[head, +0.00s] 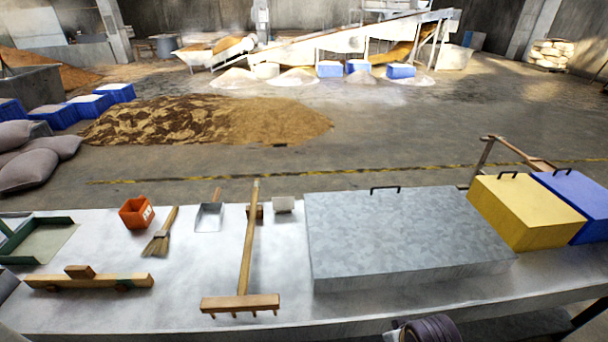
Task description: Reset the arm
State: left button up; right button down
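Neither of my grippers can be made out in the head view. A small dark shape at the right edge and a thin dark line at the left edge are too cut off to identify. A wooden rake (246,250) lies on the pale table (180,305), its toothed head toward the front. A large grey metal box (400,235) with a black handle sits to its right. A yellow box (525,212) and a blue box (580,200) stand at the table's right end.
An orange box (136,213), a hand broom (160,233), a metal scoop (209,217) and a wooden tool (88,280) lie on the left half. A dark ribbed round part (432,329) shows at the bottom edge. A grain heap (205,120) lies on the floor beyond.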

notch_tip(320, 180, down, 35)
jog(key=s+d+g+b, duration=0.1)
jog(key=s+b, duration=0.2)
jog(key=b, duration=0.2)
pick_arm(q)
jog(key=w+a+f+b, duration=0.1)
jog(key=a+f+b, duration=0.2)
jog(key=f, duration=0.6)
jog(key=shift+w+a+f+b, duration=0.25)
jog(key=shift+f+b, duration=0.05)
jog(key=shift+b, duration=0.45)
pick_arm(e)
jog(key=s+d+f, duration=0.3)
jog(key=s+f, duration=0.7)
jog(key=f, duration=0.2)
jog(key=s+d+f+g, duration=0.1)
jog(key=s+d+f, duration=0.2)
jog(key=s+f, duration=0.8)
jog(key=shift+s+d+f+n+h, duration=0.15)
jog(key=shift+d+f+n+h, duration=0.15)
jog(key=shift+f, duration=0.55)
pick_arm(q)
jog(key=shift+w, duration=0.1)
jog(key=shift+c, duration=0.5)
pick_arm(e)
jog(key=shift+s, duration=0.1)
